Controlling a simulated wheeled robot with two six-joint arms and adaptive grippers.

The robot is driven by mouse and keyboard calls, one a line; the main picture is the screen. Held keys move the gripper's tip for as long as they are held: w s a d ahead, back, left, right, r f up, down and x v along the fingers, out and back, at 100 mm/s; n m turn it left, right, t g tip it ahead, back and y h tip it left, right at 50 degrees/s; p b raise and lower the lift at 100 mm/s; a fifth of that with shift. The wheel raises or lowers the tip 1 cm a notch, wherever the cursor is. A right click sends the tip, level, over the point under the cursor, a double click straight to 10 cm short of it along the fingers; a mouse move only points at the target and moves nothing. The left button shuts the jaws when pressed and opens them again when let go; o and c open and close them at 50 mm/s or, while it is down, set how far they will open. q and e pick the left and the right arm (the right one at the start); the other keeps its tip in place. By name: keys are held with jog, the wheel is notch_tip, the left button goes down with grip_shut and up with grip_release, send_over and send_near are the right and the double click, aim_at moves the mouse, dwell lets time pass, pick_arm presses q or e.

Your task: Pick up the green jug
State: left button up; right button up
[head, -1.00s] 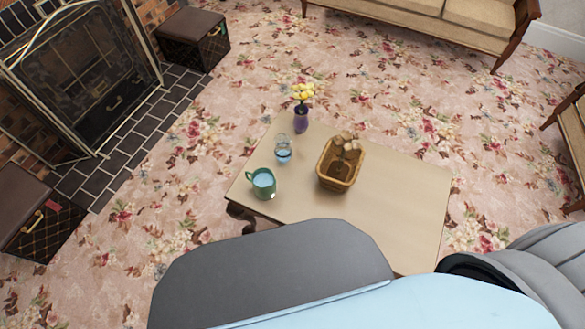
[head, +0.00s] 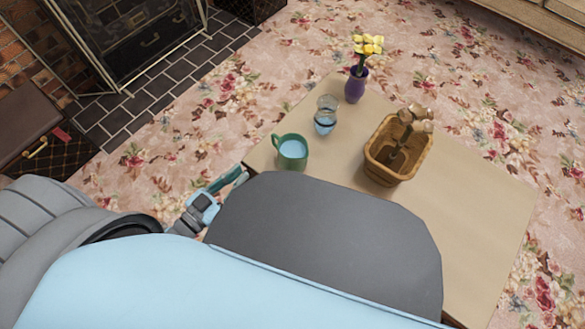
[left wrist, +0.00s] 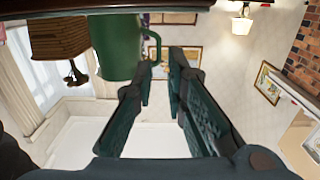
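The green jug (head: 292,162) stands upright on the near left part of the table, with its handle toward the left and a pale blue inside. In the left wrist view, which looks upside down, the jug (left wrist: 117,48) hangs at the top with its handle in front of the fingers. My left gripper (head: 235,181) is at the table's left edge, left of and nearer than the jug. In the left wrist view its fingers (left wrist: 160,72) are apart with nothing between them, close to the handle. Whether they touch it I cannot tell. My right gripper is out of view.
The table (head: 480,200) also bears a glass (head: 326,121) with blue liquid, a purple vase (head: 355,86) with yellow flowers, and a brown basket (head: 384,172) holding brownish things. Bare tabletop lies right of the basket. A fireplace and a dark box (head: 35,135) are at the left.

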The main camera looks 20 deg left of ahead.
pick_arm(q)
send_near(273, 143)
jog(key=x, duration=0.3)
jog(key=shift+a+r+b, duration=0.15)
jog(key=shift+b, duration=0.15)
jog(key=x, duration=0.2)
jog(key=b+x, duration=0.1)
jog(key=x, duration=0.1)
jog(key=b+x, duration=0.1)
jog(key=x, duration=0.2)
jog(key=shift+f, duration=0.25)
jog(key=shift+w, duration=0.3)
jog(key=shift+r, duration=0.1)
grip_shut()
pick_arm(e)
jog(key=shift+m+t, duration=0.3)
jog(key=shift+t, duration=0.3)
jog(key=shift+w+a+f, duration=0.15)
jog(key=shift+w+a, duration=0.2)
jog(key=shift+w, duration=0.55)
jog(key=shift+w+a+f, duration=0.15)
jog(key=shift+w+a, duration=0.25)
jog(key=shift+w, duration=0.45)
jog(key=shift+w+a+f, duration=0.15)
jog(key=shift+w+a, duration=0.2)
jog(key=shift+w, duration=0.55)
